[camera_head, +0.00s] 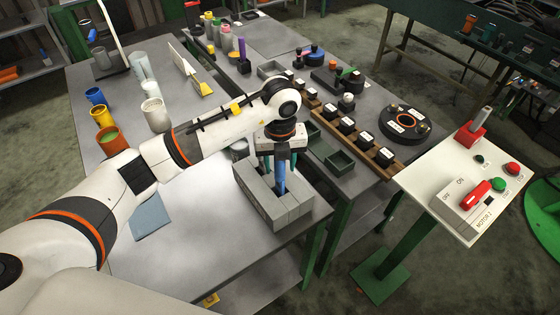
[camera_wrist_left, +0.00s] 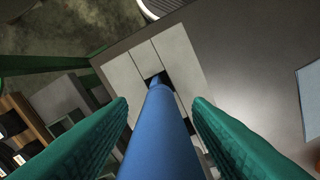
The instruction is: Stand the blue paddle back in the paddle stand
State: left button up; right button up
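The blue paddle (camera_head: 281,181) stands roughly upright, its lower end in the dark slot of the grey paddle stand (camera_head: 287,213) on the near table. In the left wrist view the paddle (camera_wrist_left: 158,140) runs away from the camera down to the slot in the pale stand (camera_wrist_left: 178,50). My left gripper (camera_head: 278,166) is above the stand, pointing down, its green fingers on either side of the paddle. In the wrist view narrow gaps show between the paddle and both fingers, so the gripper looks open. How deep the paddle sits is hidden. My right gripper is out of view.
A blue-grey sheet (camera_head: 151,216) lies near the front. Green trays (camera_head: 339,161) and a wooden rack (camera_head: 350,133) are to the right, with a white control panel (camera_head: 455,190) beyond.

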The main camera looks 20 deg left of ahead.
pick_arm(q)
jog(key=shift+r, duration=0.1)
jog(key=shift+r, duration=0.3)
notch_tip(320, 180, up, 11)
jog(key=shift+r+b, duration=0.1)
jog(key=shift+b, duration=0.85)
